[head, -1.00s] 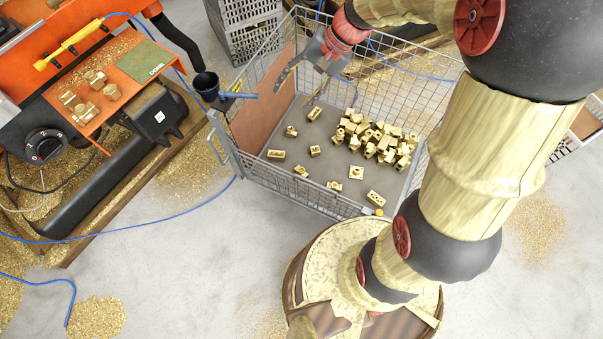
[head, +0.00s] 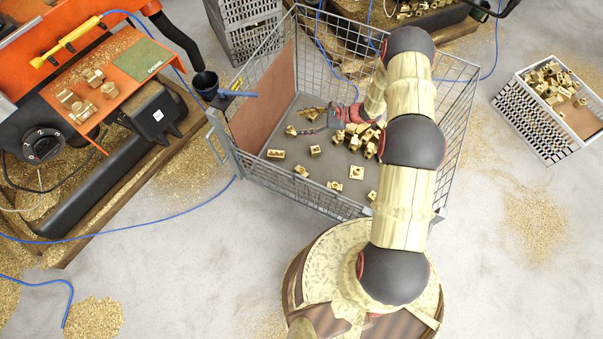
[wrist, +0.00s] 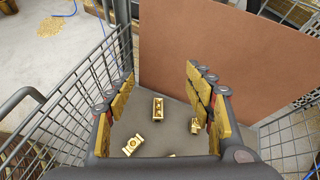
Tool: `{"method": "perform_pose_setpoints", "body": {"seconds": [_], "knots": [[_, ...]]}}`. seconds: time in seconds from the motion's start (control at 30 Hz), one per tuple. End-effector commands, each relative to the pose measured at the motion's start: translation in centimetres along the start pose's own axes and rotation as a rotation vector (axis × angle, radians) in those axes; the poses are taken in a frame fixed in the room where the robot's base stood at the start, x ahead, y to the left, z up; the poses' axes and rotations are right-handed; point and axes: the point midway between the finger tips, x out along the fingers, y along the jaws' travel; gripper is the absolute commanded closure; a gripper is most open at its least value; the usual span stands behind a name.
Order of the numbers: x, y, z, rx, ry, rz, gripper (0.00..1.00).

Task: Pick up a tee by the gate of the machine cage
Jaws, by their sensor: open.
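Brass tees lie in the wire machine cage (head: 296,200). Several are scattered loose on its grey floor, including one tee (head: 276,154) near the left side and another tee (head: 315,151) to its right. A dense pile of brass pieces (head: 362,138) sits toward the right, partly hidden by my arm. My gripper (head: 304,120) is inside the cage, left of the pile, open and empty. In the wrist view, its fingers (wrist: 160,78) stand wide apart. Beyond and below them show one tee (wrist: 158,107), a second tee (wrist: 132,145) and a third, partly hidden by the right finger.
A brown panel (head: 263,105) lines the cage's left side. Mesh walls surround the floor, with a tubular grey frame (head: 217,135) at the left corner. The orange machine (head: 120,75) stands left, a white crate (head: 530,125) right.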

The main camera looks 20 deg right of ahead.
Motion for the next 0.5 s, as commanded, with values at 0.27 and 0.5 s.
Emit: {"method": "perform_pose_setpoints", "body": {"seconds": [0.27, 0.5], "knots": [[3.9, 4.1, -14.0, 0.306, -0.035, -0.173, 0.47], [6.2, 9.6, -24.1, 0.530, -0.046, -0.317, 0.47]]}}
